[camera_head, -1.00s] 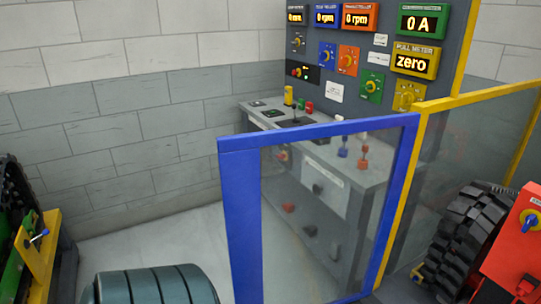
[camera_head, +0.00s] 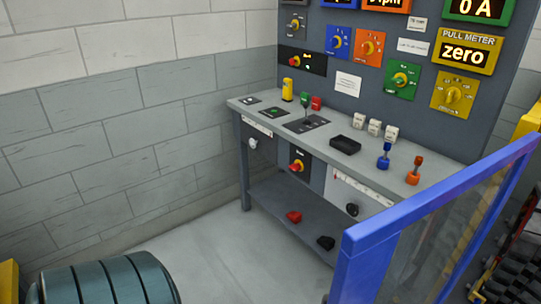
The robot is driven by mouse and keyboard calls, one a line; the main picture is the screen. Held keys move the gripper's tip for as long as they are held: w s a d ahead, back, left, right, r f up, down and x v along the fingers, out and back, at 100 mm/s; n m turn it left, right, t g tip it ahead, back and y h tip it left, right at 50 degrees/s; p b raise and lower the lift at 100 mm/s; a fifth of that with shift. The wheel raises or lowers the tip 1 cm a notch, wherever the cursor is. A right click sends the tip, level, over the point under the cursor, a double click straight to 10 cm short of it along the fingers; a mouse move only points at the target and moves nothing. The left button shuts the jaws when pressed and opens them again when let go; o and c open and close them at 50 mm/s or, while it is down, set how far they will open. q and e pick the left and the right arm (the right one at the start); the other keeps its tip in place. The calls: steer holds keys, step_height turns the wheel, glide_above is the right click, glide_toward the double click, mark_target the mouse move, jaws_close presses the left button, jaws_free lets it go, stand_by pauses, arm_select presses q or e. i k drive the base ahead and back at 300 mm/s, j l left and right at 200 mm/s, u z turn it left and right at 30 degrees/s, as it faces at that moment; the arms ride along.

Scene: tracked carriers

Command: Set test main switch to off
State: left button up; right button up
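The control desk (camera_head: 258,112) stands against the wall with an upright panel behind it. Neither of my grippers shows in this view.
A blue-framed clear gate (camera_head: 375,240) stands at the lower right, before the desk's right part. Blue (camera_head: 384,157) and orange (camera_head: 414,171) levers rise from the desktop. Pedals (camera_head: 294,217) sit on the lower shelf. Open floor (camera_head: 215,260) lies left of the gate.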

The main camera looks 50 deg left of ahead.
mark_target(295, 167)
steer(key=k+j, duration=0.1)
steer(key=j, duration=1.25)
steer(key=k+j, duration=0.1)
steer(key=j, duration=1.25)
